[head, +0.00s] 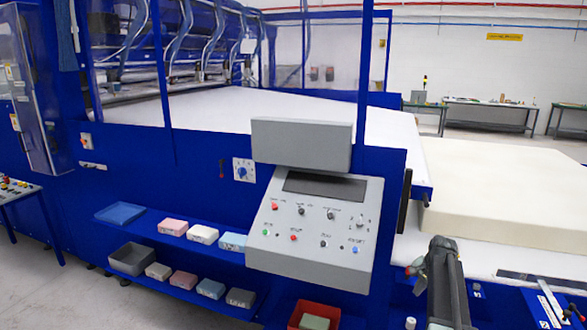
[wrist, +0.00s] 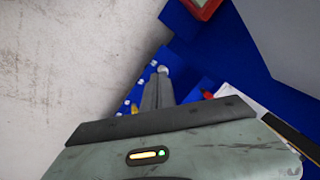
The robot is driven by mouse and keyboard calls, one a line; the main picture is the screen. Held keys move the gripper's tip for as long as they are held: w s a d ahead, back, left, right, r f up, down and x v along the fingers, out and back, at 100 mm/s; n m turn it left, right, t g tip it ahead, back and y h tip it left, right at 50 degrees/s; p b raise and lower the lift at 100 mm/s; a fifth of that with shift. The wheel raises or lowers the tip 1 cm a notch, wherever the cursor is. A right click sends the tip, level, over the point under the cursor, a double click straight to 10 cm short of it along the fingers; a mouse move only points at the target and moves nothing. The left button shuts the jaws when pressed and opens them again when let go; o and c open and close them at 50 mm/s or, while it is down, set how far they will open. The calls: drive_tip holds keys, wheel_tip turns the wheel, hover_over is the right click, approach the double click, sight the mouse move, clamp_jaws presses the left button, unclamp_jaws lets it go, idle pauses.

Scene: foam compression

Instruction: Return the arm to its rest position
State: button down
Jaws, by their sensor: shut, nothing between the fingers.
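My gripper (wrist: 160,78) shows in the wrist view, with its narrow grey fingers together beyond the dark bar and nothing between them. Pale floor lies to its left and blue machine framework to its right. In the head view my dark arm (head: 446,285) stands at the lower right, in front of the foam table's near edge. The fingertips cannot be made out clearly in the head view.
A grey control panel (head: 315,222) stands left of my arm. A red bin (head: 313,314) is low at the bottom, and a blue shelf (head: 160,238) carries several foam blocks. A large cream foam block (head: 510,190) lies behind my arm.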

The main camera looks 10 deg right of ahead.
drive_tip(key=s+a+n+g, duration=0.1)
drive_tip(key=s+a+n, duration=0.3)
drive_tip(key=a, duration=0.8)
drive_tip(key=s+a+n+g, duration=0.1)
drive_tip(key=s+a+n, duration=0.4)
drive_tip(key=a, duration=0.8)
drive_tip(key=s+a+f+n+g, duration=0.1)
drive_tip(key=s+a+n, duration=0.3)
drive_tip(key=s+a, duration=0.4)
drive_tip(key=a, duration=0.4)
drive_tip(key=shift+s+a, duration=0.35)
drive_tip(key=shift+a, duration=0.05)
